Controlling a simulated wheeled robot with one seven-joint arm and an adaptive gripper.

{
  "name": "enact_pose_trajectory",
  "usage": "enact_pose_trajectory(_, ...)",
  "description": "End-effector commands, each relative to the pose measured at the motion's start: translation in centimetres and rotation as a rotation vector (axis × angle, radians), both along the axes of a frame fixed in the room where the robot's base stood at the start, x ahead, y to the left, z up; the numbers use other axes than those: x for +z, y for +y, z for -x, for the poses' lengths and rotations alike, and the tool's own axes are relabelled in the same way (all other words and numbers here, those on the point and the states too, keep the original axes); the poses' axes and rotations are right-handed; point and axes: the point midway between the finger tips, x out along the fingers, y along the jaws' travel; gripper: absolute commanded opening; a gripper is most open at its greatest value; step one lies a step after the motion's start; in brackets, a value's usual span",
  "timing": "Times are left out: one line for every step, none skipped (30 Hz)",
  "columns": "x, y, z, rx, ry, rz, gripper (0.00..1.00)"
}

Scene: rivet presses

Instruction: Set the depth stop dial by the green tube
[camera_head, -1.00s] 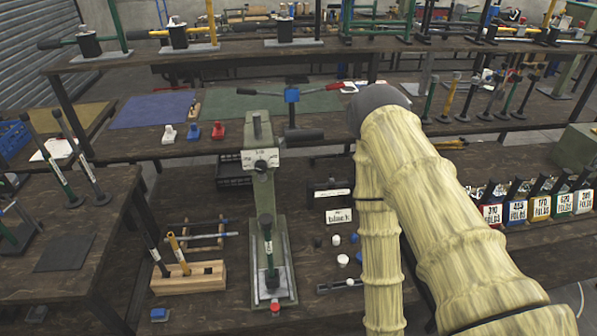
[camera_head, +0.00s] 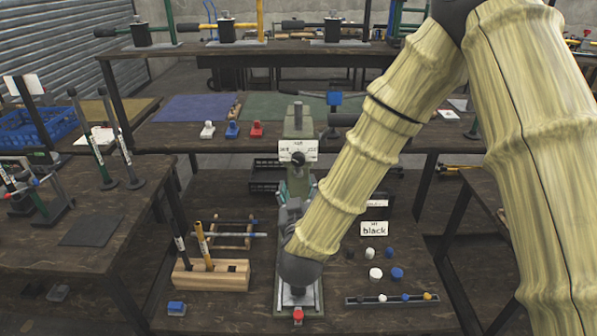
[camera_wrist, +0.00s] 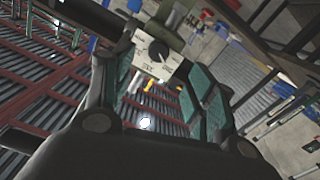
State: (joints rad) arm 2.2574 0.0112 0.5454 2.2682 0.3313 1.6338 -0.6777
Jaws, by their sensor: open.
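The depth stop dial is a dark knob (camera_head: 298,158) on a white marked plate (camera_head: 284,150) near the top of the green press column (camera_head: 298,122). In the wrist view the open fingers with teal pads frame the dial (camera_wrist: 157,49), which lies beyond the fingertips; no contact is clear. The plate's markings are too small to read. My arm covers the lower press, so the tube with a green band there is hidden.
A wooden block (camera_head: 211,275) with upright tubes stands left of the press. A card reading "black" (camera_head: 374,229) and several small caps lie to its right. A red button (camera_head: 298,315) is at the press base's front. The side table (camera_head: 60,215) holds more tubes.

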Motion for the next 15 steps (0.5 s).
enact_pose_trajectory(0.4, 0.1, -0.2, -0.003, -0.012, 0.001, 0.57)
enact_pose_trajectory(0.6, 0.2, -0.3, -0.005, -0.017, 0.001, 0.57)
enact_pose_trajectory(0.8, 0.2, -0.5, -0.005, -0.019, 0.002, 0.57)
enact_pose_trajectory(0.8, 0.2, -0.8, -0.006, -0.019, 0.002, 0.57)
enact_pose_trajectory(0.8, 0.2, -1.0, -0.006, -0.018, 0.002, 0.57)
enact_pose_trajectory(0.8, 0.2, -1.5, -0.006, -0.017, 0.002, 0.57)
enact_pose_trajectory(0.8, 0.2, -1.9, -0.006, -0.017, 0.002, 0.57)
enact_pose_trajectory(0.8, 0.1, -2.3, -0.006, -0.018, 0.002, 0.57)
enact_pose_trajectory(0.9, 0.1, -2.9, -0.007, -0.018, 0.002, 0.57)
enact_pose_trajectory(0.9, 0.1, -3.4, -0.007, -0.017, 0.001, 0.57)
enact_pose_trajectory(0.9, 0.1, -3.9, -0.007, -0.016, 0.0, 0.57)
enact_pose_trajectory(0.9, 0.1, -4.6, -0.007, -0.017, 0.0, 0.57)
enact_pose_trajectory(0.8, 0.1, -5.1, -0.006, -0.017, 0.0, 0.57)
enact_pose_trajectory(0.8, 0.1, -5.6, -0.005, -0.016, 0.001, 0.57)
enact_pose_trajectory(0.8, 0.2, -6.2, -0.005, -0.017, 0.001, 0.57)
